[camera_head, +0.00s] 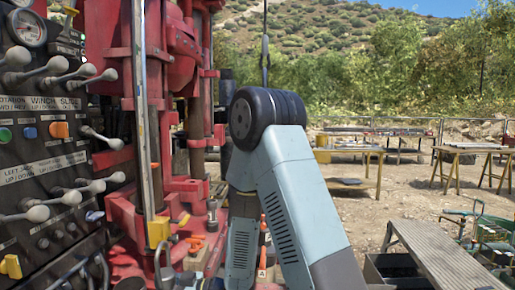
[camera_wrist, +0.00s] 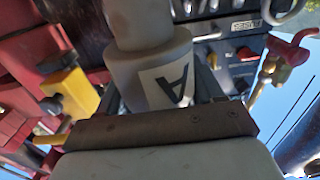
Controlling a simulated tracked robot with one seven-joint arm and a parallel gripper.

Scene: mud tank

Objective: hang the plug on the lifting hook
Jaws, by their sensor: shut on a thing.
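A grey, stepped cylindrical plug (camera_wrist: 128,66) with a white label marked "A" fills the middle of the wrist view. My gripper (camera_wrist: 160,90) is shut on it; the jaws show only in part, at the plug's sides. The plug's far end runs out of the top of the frame. In the head view my arm hides the gripper and the plug. A dark fitting, apparently the lifting hook (camera_head: 265,52), hangs on a thin line above my arm's dark joint. Its lower end is hidden behind that joint or close to it. I cannot make out the hook's opening.
A control panel (camera_head: 40,165) with several levers and the red drill rig (camera_head: 120,100) stand close on the left. A yellow block (camera_wrist: 70,90) and a red-handled brass valve (camera_wrist: 270,70) flank the plug. Work tables (camera_head: 350,150) stand behind on open ground; a bench (camera_head: 440,255) is front right.

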